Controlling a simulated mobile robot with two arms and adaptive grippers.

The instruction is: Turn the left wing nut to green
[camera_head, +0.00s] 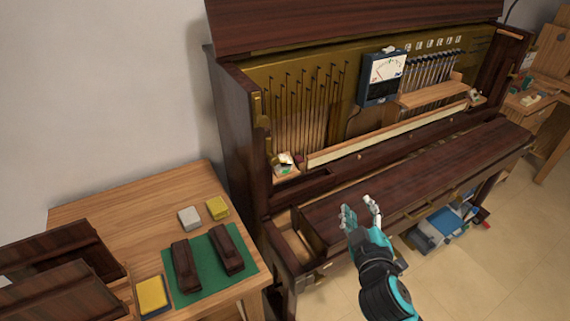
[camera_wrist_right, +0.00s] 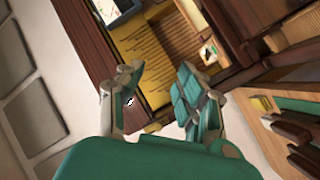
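The left wing nut (camera_head: 284,160) is a small part on a pale block with a white and green face, at the left inner end of the open piano. It is too small to tell its angle or pointer color. It also seems to show in the right wrist view, on a pale plate (camera_wrist_right: 208,53). My right gripper (camera_head: 360,209) is in front of the piano, right of and nearer than the nut, apart from it. Its fingers are spread and empty, also in the wrist view (camera_wrist_right: 155,80). A similar block (camera_head: 474,96) sits at the right end. My left gripper is not in view.
The upright piano (camera_head: 232,130) is open, with its closed key cover (camera_head: 420,170) jutting forward below the nut. A meter (camera_head: 384,75) hangs inside. A table (camera_head: 130,205) at left holds a green mat (camera_head: 210,292) with dark wooden parts. Floor is clear at the lower right.

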